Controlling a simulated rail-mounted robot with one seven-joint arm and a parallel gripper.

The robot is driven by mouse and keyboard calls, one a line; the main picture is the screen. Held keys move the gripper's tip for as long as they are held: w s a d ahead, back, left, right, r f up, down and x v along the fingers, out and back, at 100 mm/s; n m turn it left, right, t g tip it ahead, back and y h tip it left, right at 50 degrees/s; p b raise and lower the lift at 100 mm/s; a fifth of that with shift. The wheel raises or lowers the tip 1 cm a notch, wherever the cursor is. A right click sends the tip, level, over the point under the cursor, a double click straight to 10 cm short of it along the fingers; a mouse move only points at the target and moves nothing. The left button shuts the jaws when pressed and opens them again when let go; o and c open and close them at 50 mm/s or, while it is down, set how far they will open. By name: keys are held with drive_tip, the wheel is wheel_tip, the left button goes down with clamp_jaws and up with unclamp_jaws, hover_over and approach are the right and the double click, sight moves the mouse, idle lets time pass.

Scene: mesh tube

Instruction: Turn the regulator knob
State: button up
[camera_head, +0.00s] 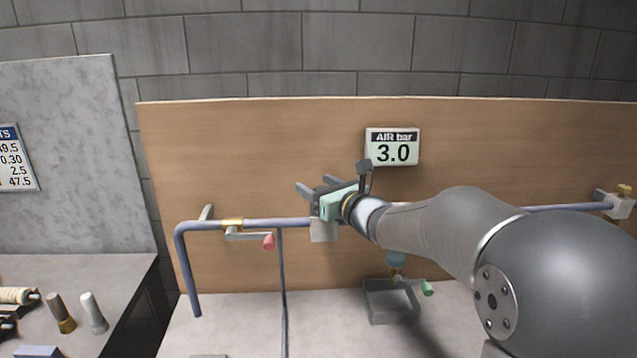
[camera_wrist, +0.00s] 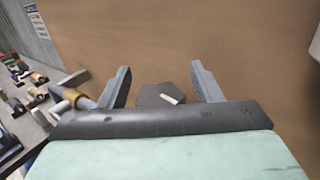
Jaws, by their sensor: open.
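The regulator knob (camera_wrist: 158,96) is dark grey with a pale mark on it. In the wrist view it shows between the two fingers of my gripper (camera_wrist: 160,68), partly hidden by the gripper's body. I cannot tell whether the fingers touch it. In the head view my gripper (camera_head: 314,184) is open in front of the board, above a pale grey block (camera_head: 323,231) on the pipe. The knob cannot be made out there. The display (camera_head: 392,147) on the board reads AIR bar 3.0.
A blue-grey pipe (camera_head: 279,223) runs along the wooden board (camera_head: 230,150). A red-tipped lever (camera_head: 268,241) is left of my gripper. A grey tray (camera_head: 390,306) and a green-tipped handle (camera_head: 427,288) sit below my arm. A bench with loose parts stands at left.

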drive_tip(key=shift+c, duration=0.3)
drive_tip(key=c, duration=0.9)
drive_tip(key=shift+c, duration=0.2)
drive_tip(key=b, duration=0.3)
drive_tip(key=shift+f+h, duration=0.3)
